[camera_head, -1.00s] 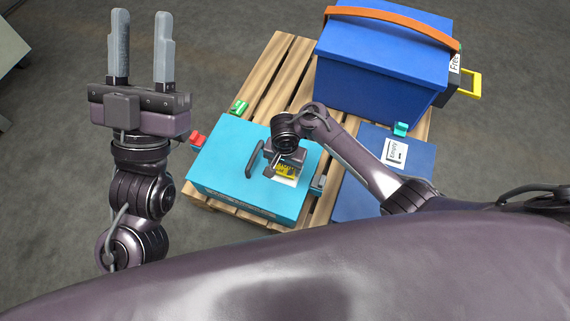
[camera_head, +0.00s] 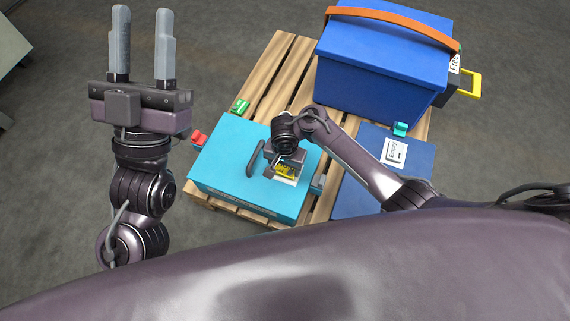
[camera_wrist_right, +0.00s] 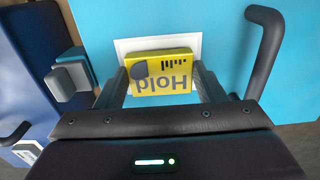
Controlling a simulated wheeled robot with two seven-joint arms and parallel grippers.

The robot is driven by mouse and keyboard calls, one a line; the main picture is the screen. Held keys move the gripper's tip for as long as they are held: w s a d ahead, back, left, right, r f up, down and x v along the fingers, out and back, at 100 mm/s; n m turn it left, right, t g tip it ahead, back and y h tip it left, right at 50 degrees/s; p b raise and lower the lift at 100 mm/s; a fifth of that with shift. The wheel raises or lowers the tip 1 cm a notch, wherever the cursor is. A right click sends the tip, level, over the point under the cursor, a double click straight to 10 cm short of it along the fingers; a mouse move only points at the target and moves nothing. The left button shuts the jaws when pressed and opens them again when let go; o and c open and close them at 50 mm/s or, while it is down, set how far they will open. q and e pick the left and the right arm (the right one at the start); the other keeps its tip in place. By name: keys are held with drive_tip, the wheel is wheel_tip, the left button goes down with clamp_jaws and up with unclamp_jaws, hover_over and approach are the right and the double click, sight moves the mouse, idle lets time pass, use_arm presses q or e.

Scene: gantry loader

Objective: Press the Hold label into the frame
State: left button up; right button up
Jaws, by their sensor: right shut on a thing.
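The yellow Hold label (camera_wrist_right: 162,76) is gripped between the two fingers of my right gripper (camera_wrist_right: 162,84) in the right wrist view. Its text reads upside down there. It lies over the white frame (camera_wrist_right: 125,46) on the top of the cyan case, covering most of the frame's inside. I cannot tell whether it is seated or just above the frame. In the head view my right gripper (camera_head: 284,170) is over the cyan case (camera_head: 225,165), with the label partly hidden under it. My left gripper (camera_head: 142,50) is raised at the left, open and empty.
The cyan case has a dark handle (camera_head: 255,160) beside my right gripper. A blue case (camera_head: 385,60) with an orange strap stands behind. A lower blue case with an Empty label (camera_head: 394,151) lies to the right. All rest on a wooden pallet (camera_head: 283,62).

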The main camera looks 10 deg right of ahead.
drive_tip(key=shift+r+p, duration=0.1)
drive_tip(key=shift+p, duration=0.7)
idle(0.6)
drive_tip(key=shift+f, duration=0.5)
idle(0.4)
drive_tip(key=o, duration=1)
drive_tip(key=shift+o, duration=0.5)
drive_tip(key=shift+o, duration=1)
drive_tip(key=shift+r+p, duration=3.55)
drive_tip(key=shift+p, duration=0.8)
drive_tip(key=shift+c, duration=0.3)
